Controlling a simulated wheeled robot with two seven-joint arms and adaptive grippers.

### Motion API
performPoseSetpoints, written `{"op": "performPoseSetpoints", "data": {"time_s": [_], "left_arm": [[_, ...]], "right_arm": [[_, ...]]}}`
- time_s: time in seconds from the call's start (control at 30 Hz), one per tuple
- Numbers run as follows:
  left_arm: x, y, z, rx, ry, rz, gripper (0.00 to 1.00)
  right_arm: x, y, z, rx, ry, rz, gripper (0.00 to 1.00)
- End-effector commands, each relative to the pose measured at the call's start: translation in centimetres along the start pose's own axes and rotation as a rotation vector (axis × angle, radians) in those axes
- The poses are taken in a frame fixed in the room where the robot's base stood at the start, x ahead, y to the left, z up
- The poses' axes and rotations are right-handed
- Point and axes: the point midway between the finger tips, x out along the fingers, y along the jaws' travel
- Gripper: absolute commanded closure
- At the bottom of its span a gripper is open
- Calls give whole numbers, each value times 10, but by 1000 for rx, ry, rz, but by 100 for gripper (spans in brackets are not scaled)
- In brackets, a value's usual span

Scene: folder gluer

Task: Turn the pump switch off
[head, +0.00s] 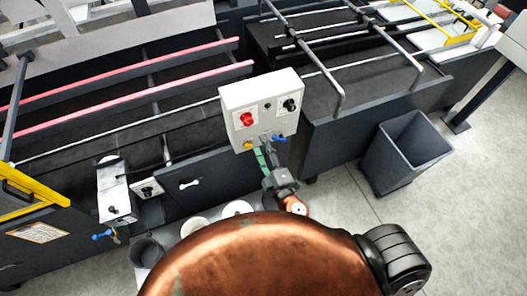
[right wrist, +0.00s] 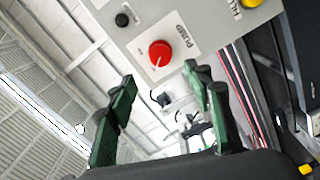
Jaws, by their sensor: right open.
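The pump switch is a red round knob (right wrist: 160,53) with a white pointer mark, on a white plate labelled PUMP. In the head view the red knob (head: 246,119) sits on the left of a white control box (head: 261,100). My right gripper (head: 265,150) is at the lower edge of that box, below the knob. In the right wrist view its two dark green fingers (right wrist: 159,76) are spread open, with nothing between them. The knob shows just beyond the fingertips, seemingly untouched; the exact gap cannot be told. My left gripper is not in view.
The box also carries a black knob (head: 290,105), a yellow button (head: 248,146) and a blue-handled part (head: 280,139). Dark machine beds with rails flank it. A grey bin (head: 407,150) stands at right. White and grey pots (head: 194,226) stand below.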

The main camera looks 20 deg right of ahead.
Motion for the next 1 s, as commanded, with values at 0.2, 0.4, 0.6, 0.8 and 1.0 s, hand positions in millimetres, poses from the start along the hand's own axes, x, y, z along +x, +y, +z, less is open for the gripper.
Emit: {"op": "performPoseSetpoints", "data": {"time_s": [0.2, 0.4, 0.6, 0.8, 1.0], "left_arm": [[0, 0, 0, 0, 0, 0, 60], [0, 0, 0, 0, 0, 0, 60], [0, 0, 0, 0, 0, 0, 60], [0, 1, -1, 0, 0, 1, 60], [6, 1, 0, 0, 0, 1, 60]], "right_arm": [[-17, 0, 0, 0, -1, -1, 53], [-19, 0, 0, 0, 0, 0, 53], [-19, 0, 0, 0, 0, 0, 53], [-19, 0, 0, 0, 0, 0, 53], [-14, -38, 15, 31, -17, -56, 53]]}}
